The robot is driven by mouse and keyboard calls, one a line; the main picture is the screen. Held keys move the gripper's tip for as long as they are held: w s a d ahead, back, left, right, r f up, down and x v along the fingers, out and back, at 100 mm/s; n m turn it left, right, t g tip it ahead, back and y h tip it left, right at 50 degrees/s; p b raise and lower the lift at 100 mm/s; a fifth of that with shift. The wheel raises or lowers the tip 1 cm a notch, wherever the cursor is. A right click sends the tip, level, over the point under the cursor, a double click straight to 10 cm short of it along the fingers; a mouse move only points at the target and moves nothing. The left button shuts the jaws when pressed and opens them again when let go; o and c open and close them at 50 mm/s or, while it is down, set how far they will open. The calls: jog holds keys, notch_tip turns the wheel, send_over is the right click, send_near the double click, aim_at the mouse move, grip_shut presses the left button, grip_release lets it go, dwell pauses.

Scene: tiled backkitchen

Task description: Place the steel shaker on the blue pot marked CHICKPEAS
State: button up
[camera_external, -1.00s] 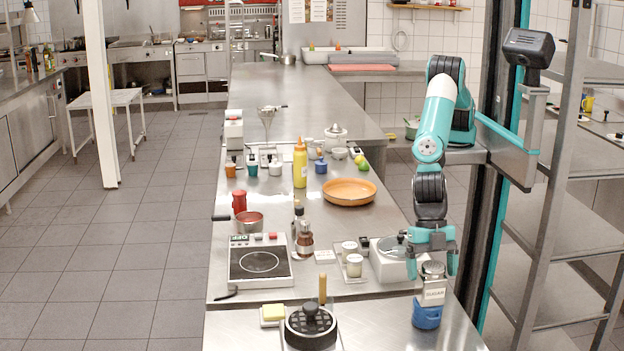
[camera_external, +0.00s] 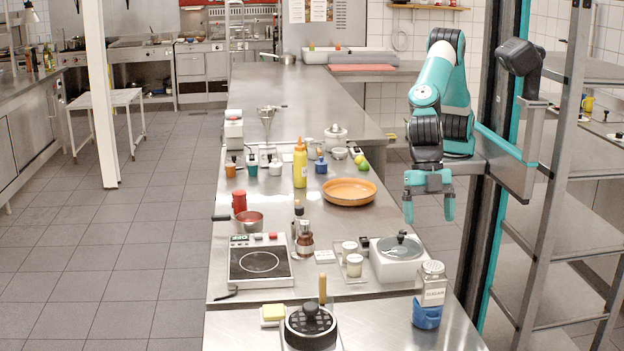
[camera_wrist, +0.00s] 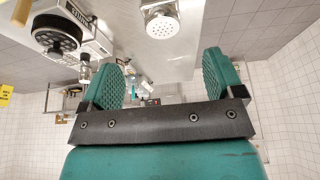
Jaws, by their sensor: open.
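The steel shaker (camera_external: 432,285), with a white SUGAR label, stands on top of the blue pot (camera_external: 426,314) near the counter's right front edge. It looks about upright, perhaps leaning slightly. No CHICKPEAS marking is readable on the pot. My gripper (camera_external: 428,208) is open and empty, above the shaker and clear of it. In the wrist view, the shaker's perforated lid (camera_wrist: 161,30) shows beyond my two spread fingers (camera_wrist: 164,78). The pot is not discernible there.
A white scale-like device with a round lid (camera_external: 398,249) stands behind and left of the pot. A black round press (camera_external: 310,326) and butter (camera_external: 272,313) are to the left. Counter between press and pot is bare. A metal rack (camera_external: 560,220) stands at right.

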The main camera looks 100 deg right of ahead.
jog(key=d+r+m, duration=0.3)
jog(key=d+r, duration=0.1)
jog(key=d, duration=0.7)
jog(key=d+r+m, duration=0.3)
jog(key=d+r, duration=0.1)
jog(key=d, duration=0.7)
jog(key=s+d+m, duration=0.4)
jog(key=s+d, duration=0.5)
jog(key=d, duration=0.4)
jog(key=shift+s+f+m, duration=0.15)
jog(key=shift+f+m, duration=0.2)
jog(key=shift+m, duration=0.05)
jog(key=shift+f, duration=0.1)
